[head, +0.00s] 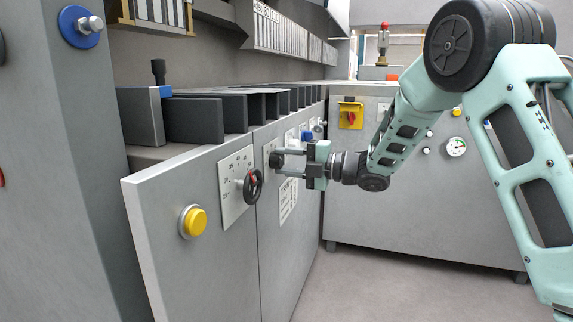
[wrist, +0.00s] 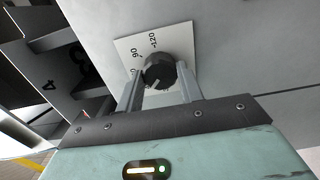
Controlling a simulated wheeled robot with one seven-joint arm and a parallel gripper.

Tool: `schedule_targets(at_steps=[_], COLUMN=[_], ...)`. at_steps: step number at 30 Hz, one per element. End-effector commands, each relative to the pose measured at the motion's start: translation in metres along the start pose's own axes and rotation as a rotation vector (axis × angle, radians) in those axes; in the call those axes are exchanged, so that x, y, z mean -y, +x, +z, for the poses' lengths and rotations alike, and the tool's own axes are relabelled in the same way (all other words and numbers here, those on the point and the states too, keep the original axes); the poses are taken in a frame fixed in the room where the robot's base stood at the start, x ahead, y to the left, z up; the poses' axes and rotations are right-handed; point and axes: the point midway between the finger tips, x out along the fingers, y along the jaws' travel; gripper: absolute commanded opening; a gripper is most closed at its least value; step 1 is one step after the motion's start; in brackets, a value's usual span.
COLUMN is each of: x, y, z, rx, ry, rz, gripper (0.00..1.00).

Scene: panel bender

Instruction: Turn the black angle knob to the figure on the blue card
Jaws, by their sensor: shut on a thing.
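The black angle knob (wrist: 160,69) sits on a white plate (wrist: 126,45) with printed figures. I can read 90 and 120 on the plate; another figure is partly hidden behind the left finger. A pale mark shows on the knob face, on the lower side toward my gripper. My gripper (wrist: 157,82) has one finger on each side of the knob and is shut on it. In the head view my gripper (head: 281,160) reaches left to the knob (head: 274,159) on the grey front panel. I cannot make out a blue card with a readable figure.
A small blue item (head: 307,135) is farther along. A cabinet with a red switch on yellow (head: 350,115) stands behind. The floor (head: 400,285) is clear.

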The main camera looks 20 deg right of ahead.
Motion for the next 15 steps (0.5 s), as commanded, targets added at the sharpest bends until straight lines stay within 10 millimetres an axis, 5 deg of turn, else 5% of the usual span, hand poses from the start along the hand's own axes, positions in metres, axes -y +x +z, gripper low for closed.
schedule_targets(at_steps=[6,7,9,15], x=[0.0018,0.0018,0.0016,0.0008], y=[-0.0010,-0.0010,-0.0009,-0.0004], z=[0.0004,0.0004,0.0004,0.0002], rx=[0.001,0.001,0.001,0.000], ry=[0.002,0.002,0.002,0.002], rz=[-0.004,-0.004,-0.003,-0.002], gripper=[0.14,0.45,0.59,0.59])
